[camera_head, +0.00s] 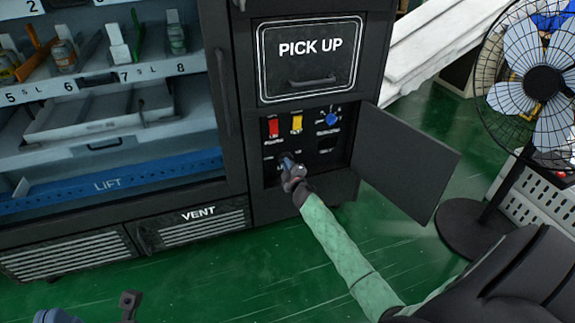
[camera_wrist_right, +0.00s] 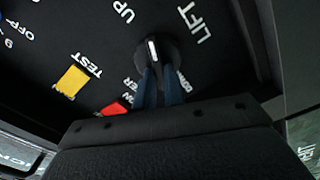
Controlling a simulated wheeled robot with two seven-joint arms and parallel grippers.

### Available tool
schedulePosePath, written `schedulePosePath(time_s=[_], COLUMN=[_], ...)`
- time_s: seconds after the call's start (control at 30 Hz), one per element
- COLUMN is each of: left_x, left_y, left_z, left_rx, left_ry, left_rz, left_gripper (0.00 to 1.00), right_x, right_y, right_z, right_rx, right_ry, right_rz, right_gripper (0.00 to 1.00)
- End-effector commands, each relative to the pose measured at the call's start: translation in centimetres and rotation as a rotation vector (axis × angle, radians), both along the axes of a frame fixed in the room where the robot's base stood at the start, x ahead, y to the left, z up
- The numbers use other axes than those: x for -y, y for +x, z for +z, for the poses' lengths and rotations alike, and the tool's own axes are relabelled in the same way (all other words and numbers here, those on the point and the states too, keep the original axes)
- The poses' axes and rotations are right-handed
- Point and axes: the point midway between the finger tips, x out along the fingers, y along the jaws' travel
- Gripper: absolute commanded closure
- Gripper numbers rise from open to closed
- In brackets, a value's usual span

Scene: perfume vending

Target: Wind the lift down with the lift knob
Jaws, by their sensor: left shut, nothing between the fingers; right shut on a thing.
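The lift knob (camera_wrist_right: 168,52) is round and black with a white mark, beside the printed words LIFT and UP in the right wrist view. The blue fingers of my right gripper (camera_wrist_right: 160,88) are shut on it. In the head view my right gripper (camera_head: 288,165) reaches the lower left of the control panel and hides the knob. The lift (camera_head: 110,183) is a blue bar marked LIFT, low behind the machine's front. What seems to be my left gripper (camera_head: 130,301) is low at the bottom left, shut and empty, away from the machine.
The panel has a red switch (camera_head: 273,127), a yellow switch (camera_head: 297,123) and a blue knob (camera_head: 332,118). Its door (camera_head: 405,160) stands open to the right. A fan (camera_head: 540,85) stands at the far right. Green floor (camera_head: 230,280) is clear in front.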

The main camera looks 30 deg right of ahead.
Motion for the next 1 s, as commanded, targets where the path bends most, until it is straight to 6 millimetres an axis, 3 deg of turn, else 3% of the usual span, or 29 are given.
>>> schedulePosePath(time_s=[0.4, 1.0], left_x=[-0.02, 0.01], left_y=[0.0, -0.04], left_z=[-0.05, -0.15], left_rx=[-0.002, -0.003], left_ry=[0.0, 0.006], left_rz=[0.002, -0.002], left_gripper=[1.0, 1.0], right_x=[-0.19, -0.24], right_y=[-0.01, -0.01], right_z=[-0.41, -0.52], right_rx=[-0.06, -0.075], right_ry=[-0.244, -0.303], right_rz=[0.002, 0.002], right_gripper=[1.0, 1.0])
